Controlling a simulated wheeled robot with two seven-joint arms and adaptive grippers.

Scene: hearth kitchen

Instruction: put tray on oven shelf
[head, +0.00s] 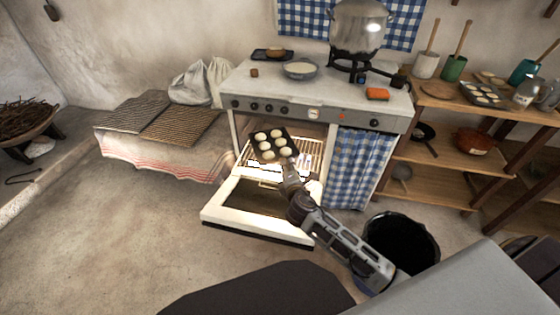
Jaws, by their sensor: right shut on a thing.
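A dark tray (256,154) with several pale round buns sits at the mouth of the oven, level or nearly so. My right gripper (289,171) is shut on the tray at its near edge. The oven door (257,207) is folded down open below the tray. A lit wire oven shelf (310,154) shows inside, to the right of and behind the tray. I cannot tell whether the tray touches the shelf. My left gripper is not in view.
A blue checked curtain (358,168) hangs right of the oven. A black bin (400,245) stands near my right arm. The floor at left is clear.

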